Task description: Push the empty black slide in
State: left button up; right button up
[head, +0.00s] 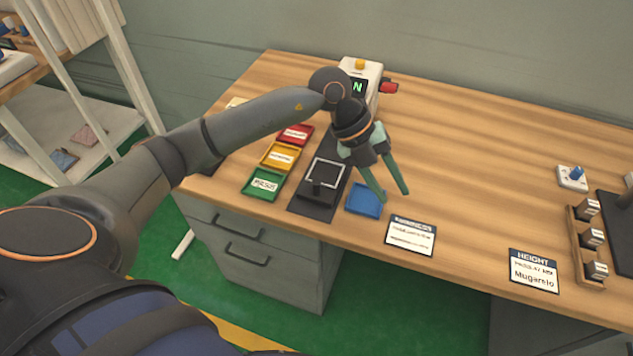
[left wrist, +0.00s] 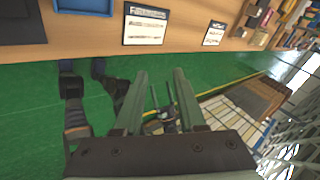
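The black slide (head: 319,189), a dark block with a pale rectangular outline on top and a small dark knob, sits on a black mat (head: 310,211) near the table's front edge. No item shows on it. My left gripper (head: 395,196) is to its right, above the area by the blue tray, fingers apart and empty, pointing down. The left wrist view also shows the open fingers (left wrist: 160,85). A small dark two-pronged shape shows between them in the distance; it may be my right gripper, but I cannot be sure. The head view does not show my right gripper.
Green (head: 263,184), yellow (head: 280,156) and red (head: 296,135) trays line the slide's left. A blue tray (head: 364,201) lies to its right. A white device (head: 361,80) with a lit display stands behind. Two cards (head: 410,235) (head: 534,270) lie along the front edge. The table's middle is clear.

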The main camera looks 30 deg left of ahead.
aim_at(317, 181)
pick_arm(q)
jog(key=w+a+n+g+y, duration=0.1)
jog(key=a+n+y, duration=0.4)
jog(key=a, duration=1.2)
jog(key=f+y, duration=0.1)
jog(key=f, duration=0.4)
jog(key=f+m+y, duration=0.1)
jog(key=f, duration=0.5)
jog(key=shift+d+f+m+p, duration=0.2)
jog(key=shift+f+m+p, duration=0.1)
jog(key=shift+p, duration=0.1)
jog(key=shift+r, duration=0.1)
grip_shut()
